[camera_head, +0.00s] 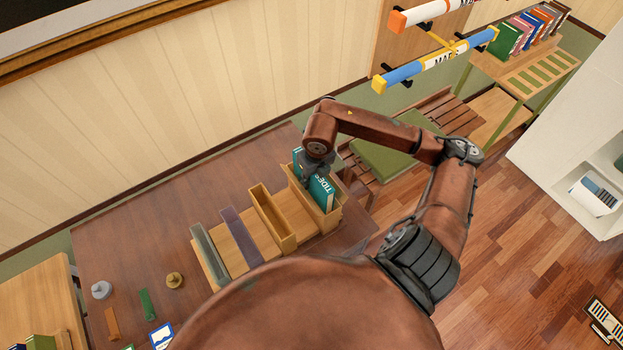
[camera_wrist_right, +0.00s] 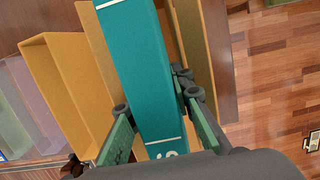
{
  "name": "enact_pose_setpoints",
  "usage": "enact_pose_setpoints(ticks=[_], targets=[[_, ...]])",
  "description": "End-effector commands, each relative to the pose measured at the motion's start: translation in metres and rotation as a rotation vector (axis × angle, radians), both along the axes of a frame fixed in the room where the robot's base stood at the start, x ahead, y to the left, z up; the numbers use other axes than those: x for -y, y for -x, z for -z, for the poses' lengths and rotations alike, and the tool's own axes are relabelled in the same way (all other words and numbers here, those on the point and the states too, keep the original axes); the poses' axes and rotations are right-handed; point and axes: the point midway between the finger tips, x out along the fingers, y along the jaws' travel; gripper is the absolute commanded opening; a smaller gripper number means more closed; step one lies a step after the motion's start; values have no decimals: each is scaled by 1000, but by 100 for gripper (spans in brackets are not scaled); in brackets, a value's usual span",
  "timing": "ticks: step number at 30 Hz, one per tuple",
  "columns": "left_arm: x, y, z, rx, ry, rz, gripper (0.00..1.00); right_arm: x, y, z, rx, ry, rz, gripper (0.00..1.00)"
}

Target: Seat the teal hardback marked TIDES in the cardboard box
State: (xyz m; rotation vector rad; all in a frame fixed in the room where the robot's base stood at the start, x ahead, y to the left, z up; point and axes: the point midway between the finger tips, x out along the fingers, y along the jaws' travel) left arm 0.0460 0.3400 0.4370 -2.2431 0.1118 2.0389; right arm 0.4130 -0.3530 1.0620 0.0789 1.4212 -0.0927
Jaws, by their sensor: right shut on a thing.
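The teal hardback marked TIDES (camera_head: 321,194) is held in my right gripper (camera_head: 314,172). In the right wrist view the book (camera_wrist_right: 145,60) runs between the two fingers, which press on its sides. The book is at the rightmost tan open box (camera_head: 331,219), which looks like the cardboard box, with its lower part hidden behind the box's near wall. I cannot tell whether it touches the bottom. In the right wrist view a wall of this box (camera_wrist_right: 188,40) shows to the right of the book. My left gripper is not in view.
A narrow tan open box (camera_head: 288,240), apparently empty, stands just left. Further left are a purple divider (camera_head: 240,240) and a grey-green divider (camera_head: 209,255). Small items, including a brass knob (camera_head: 175,280), lie on the dark table (camera_head: 130,240). A green-cushioned bench (camera_head: 385,160) is behind right.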

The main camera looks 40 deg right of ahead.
Motion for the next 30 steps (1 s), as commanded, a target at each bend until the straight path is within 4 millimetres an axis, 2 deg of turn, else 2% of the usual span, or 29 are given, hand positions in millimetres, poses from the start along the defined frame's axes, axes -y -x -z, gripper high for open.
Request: enact_pose_setpoints(ticks=[9, 10, 18, 30], targets=[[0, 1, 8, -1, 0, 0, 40, 0, 0, 8, 1, 0, 0, 0], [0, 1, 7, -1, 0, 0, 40, 0, 0, 7, 1, 0, 0, 22], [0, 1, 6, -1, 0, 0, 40, 0, 0, 7, 0, 0, 0, 41], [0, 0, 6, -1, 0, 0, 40, 0, 1, 8, -2, 0, 0, 42]])
